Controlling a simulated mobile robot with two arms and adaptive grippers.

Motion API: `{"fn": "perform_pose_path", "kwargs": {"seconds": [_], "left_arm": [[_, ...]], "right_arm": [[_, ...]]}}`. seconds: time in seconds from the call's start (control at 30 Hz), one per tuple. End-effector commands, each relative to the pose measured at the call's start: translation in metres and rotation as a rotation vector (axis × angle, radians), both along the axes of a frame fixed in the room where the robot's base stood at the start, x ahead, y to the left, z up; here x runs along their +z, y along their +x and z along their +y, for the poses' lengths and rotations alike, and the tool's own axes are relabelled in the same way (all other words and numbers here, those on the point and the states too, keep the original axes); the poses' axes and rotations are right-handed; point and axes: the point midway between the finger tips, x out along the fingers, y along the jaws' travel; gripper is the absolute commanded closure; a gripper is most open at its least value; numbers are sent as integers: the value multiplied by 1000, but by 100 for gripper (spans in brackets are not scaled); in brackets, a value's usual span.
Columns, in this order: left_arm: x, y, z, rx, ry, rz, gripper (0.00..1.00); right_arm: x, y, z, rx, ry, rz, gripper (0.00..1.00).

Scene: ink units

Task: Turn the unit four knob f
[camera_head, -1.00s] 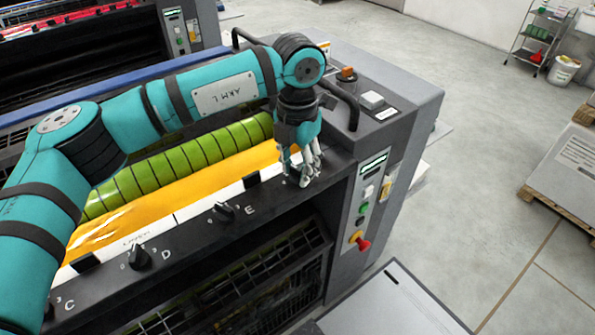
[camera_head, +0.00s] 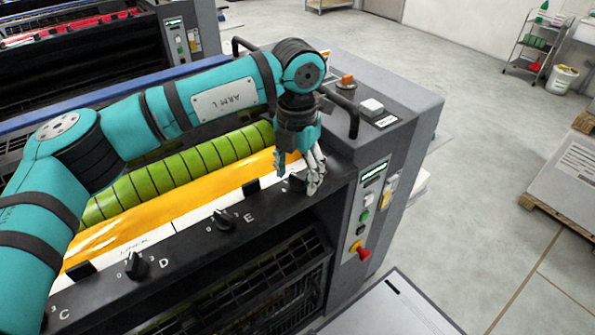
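The black bar of the ink unit (camera_head: 185,243) carries knobs marked by white letters. Knob D (camera_head: 136,265) and knob E (camera_head: 223,220) show clearly, and letter C shows at lower left. A dark knob-like shape (camera_head: 297,182) sits farther right in the row, where knob f would be. It is partly hidden by my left gripper, and no letter F is visible. My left gripper (camera_head: 314,182) points down at the bar's right end, just right of this shape. I cannot tell whether its fingers touch it or how far apart they are. My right gripper is not in view.
Green rollers (camera_head: 180,165) and a yellow ink strip (camera_head: 170,210) lie behind the bar. A black handle (camera_head: 345,110) stands behind the gripper. A side panel with buttons and a red knob (camera_head: 361,252) is at right. Open floor lies farther right.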

Motion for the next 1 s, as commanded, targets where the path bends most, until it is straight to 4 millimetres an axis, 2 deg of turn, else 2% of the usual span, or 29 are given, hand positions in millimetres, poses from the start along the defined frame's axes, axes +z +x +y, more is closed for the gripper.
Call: {"fn": "perform_pose_path", "kwargs": {"seconds": [0.2, 0.33, 0.7, 0.83, 1.0], "left_arm": [[0, 0, 0, -1, 0, 1, 42], [10, 0, 0, -1, -1, 0, 42], [85, 0, 0, 0, 0, -2, 42], [105, 0, 0, 1, 0, -1, 42], [118, 0, 0, 0, -1, 0, 42]], "right_arm": [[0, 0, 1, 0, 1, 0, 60], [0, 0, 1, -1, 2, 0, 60], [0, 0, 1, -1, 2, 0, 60], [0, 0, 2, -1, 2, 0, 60], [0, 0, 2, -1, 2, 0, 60]]}}
